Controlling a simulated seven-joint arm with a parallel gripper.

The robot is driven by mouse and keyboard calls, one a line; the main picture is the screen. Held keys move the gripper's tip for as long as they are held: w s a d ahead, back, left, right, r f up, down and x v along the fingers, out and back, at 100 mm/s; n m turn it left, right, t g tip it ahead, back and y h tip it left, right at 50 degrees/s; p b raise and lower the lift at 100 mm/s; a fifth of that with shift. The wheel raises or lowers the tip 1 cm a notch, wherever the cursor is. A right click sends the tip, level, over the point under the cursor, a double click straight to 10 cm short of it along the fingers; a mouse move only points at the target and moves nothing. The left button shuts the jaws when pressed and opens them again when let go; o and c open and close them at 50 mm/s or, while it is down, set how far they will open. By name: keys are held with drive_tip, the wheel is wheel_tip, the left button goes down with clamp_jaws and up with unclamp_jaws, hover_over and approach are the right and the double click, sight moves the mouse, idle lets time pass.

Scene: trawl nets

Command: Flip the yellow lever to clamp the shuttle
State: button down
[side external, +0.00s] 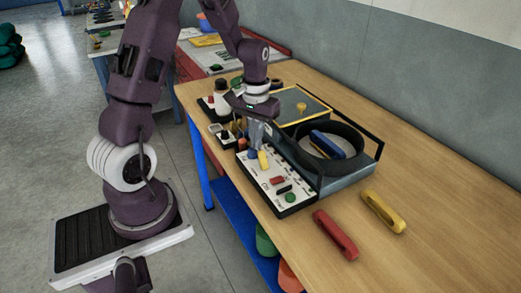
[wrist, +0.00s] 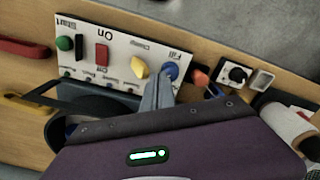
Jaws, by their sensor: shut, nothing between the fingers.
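The yellow lever (side external: 263,160) stands on a white control panel (side external: 268,183). It also shows in the wrist view (wrist: 140,69), beside the printed word "Clamp". A blue knob (wrist: 171,71) is just right of it there, by the word "Fill". My gripper (side external: 256,141) is shut and empty, pointing down at the lever end of the panel. In the wrist view its fingers (wrist: 160,88) overlap the panel close to the lever and blue knob; I cannot tell whether they touch either. A blue piece, possibly the shuttle (side external: 328,145), lies inside the black ring (side external: 352,161) of the machine.
The panel also bears a red switch (wrist: 101,54), a black switch (wrist: 79,47) and a green button (wrist: 64,43). A red handle (side external: 335,235) and a yellow handle (side external: 384,212) lie on the wooden table. Small boxes with knobs crowd the panel's far end. The table's right side is clear.

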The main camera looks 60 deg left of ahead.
sight(260, 151)
drive_tip(key=shift+f, duration=0.1)
idle(0.5)
drive_tip(key=shift+f, duration=0.85)
drive_tip(key=shift+d, duration=0.1)
drive_tip(key=shift+s+d, duration=0.15)
drive_tip(key=shift+d, duration=1.05)
wheel_tip(260, 151, up, 7)
drive_tip(key=a, duration=0.1)
drive_tip(key=shift+a, duration=0.35)
